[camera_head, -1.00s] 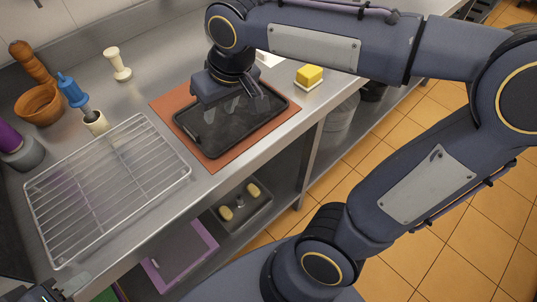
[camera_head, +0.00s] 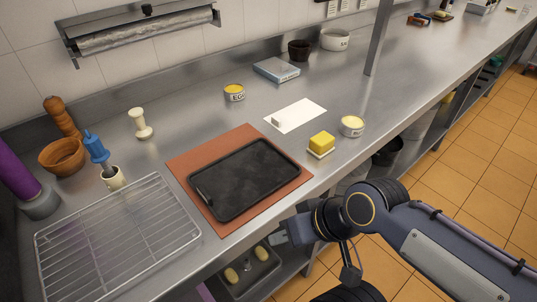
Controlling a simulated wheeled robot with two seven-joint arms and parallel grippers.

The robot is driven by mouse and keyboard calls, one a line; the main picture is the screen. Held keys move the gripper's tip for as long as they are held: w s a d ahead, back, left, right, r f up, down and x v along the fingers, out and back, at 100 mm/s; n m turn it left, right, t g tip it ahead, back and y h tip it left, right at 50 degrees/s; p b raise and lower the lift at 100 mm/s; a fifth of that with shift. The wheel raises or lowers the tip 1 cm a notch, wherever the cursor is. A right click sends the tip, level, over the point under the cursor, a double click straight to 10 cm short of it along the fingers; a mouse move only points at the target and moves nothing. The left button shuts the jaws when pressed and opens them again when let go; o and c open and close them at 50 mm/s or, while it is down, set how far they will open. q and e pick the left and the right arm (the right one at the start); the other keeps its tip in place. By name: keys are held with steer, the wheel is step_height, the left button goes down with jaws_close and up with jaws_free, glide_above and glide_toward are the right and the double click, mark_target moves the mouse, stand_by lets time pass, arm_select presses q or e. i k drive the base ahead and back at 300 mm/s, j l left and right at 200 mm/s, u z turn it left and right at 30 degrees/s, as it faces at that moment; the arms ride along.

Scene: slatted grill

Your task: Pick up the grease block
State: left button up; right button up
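A small whitish block (camera_head: 277,121) lies on a white sheet (camera_head: 298,116) on the counter. A yellow block (camera_head: 321,141) sits on a small white base nearer the counter's front edge. No label shows which of these is the grease block. My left gripper is not in view.
A black pan (camera_head: 244,178) lies on the orange-brown mat (camera_head: 182,161), with a wire rack (camera_head: 115,240) to its left. Small tins (camera_head: 352,126) and (camera_head: 234,92) stand near the white sheet. A grey-blue box (camera_head: 276,70) stands behind.

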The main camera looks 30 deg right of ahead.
mark_target(321, 144)
steer(key=z, duration=1.55)
steer(key=k, duration=0.1)
steer(key=i+l+z, duration=0.4)
steer(key=i+l, duration=0.15)
steer(key=i, duration=0.3)
